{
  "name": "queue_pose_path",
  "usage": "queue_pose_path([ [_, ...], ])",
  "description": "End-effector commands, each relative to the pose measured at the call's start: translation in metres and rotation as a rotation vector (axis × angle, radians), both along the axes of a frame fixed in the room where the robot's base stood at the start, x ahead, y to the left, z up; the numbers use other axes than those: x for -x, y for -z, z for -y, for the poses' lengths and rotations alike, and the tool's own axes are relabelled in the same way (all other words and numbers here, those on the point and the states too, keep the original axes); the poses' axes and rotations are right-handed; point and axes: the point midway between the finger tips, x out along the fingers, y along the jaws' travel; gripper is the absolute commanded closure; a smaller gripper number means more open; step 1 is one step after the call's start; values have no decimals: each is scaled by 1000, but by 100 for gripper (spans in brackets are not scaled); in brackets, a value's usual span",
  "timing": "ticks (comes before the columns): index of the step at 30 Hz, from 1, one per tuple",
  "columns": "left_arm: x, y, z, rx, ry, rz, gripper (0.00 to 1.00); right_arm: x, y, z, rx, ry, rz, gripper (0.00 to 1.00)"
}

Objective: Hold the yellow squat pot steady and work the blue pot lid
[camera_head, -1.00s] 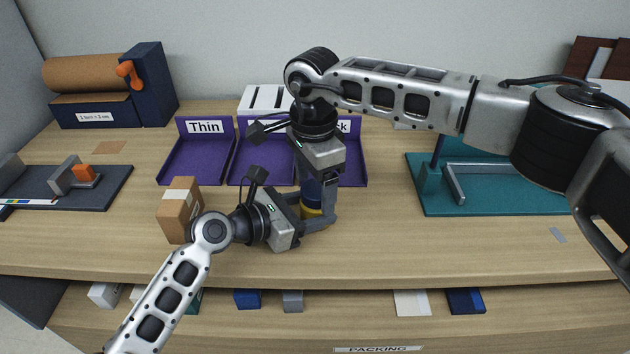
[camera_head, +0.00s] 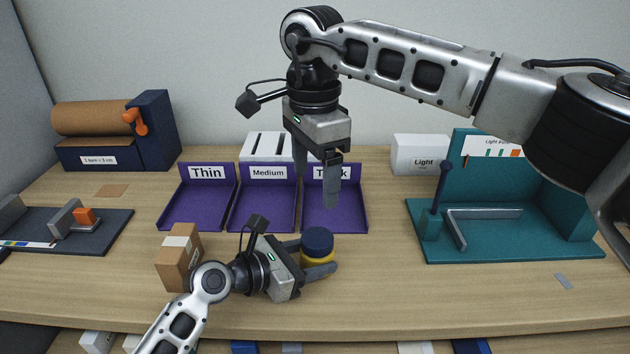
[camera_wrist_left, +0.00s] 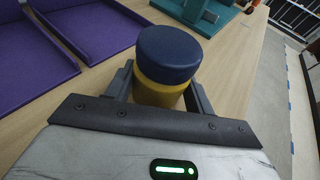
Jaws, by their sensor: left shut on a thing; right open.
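The yellow squat pot (camera_head: 317,258) stands on the table in front of the purple trays, with the blue lid (camera_head: 317,240) seated on top of it. My left gripper (camera_head: 320,260) is shut around the pot's sides from the left. In the left wrist view, the blue lid (camera_wrist_left: 168,52) covers the yellow pot (camera_wrist_left: 158,94), which sits between my left fingers. My right gripper (camera_head: 332,190) points down, open and empty, above and slightly behind the lid, clear of it.
Purple trays labelled Thin (camera_head: 195,212), Medium (camera_head: 262,214) and a third partly hidden label (camera_head: 350,214) stand behind. A cardboard box (camera_head: 178,262) stands left of my left gripper. A teal stand (camera_head: 500,245) is at right. The table between pot and stand is clear.

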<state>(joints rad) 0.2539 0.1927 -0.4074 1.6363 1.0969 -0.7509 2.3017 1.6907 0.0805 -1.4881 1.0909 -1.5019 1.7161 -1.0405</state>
Motion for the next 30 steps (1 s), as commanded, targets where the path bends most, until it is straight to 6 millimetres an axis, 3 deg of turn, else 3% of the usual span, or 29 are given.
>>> queue_pose_path([
  [8, 0, 1, 0, -1, 1, -1, 83, 0, -2, 0, 0, 0, 0, 23],
  [9, 0, 1, 0, -1, 1, -1, 36, 0, -2, 0, 0, 0, 0, 23],
  [11, 0, 0, 0, -1, 1, -1, 21, 0, -2, 0, 0, 0, 0, 23],
  [22, 3, -1, -5, 0, 0, -1, 21, 0, -2, 0, 0, 1, 0, 23],
  [30, 31, -15, -45, -3, -2, 0, 21, 0, -2, 0, 0, 1, 0, 23],
])
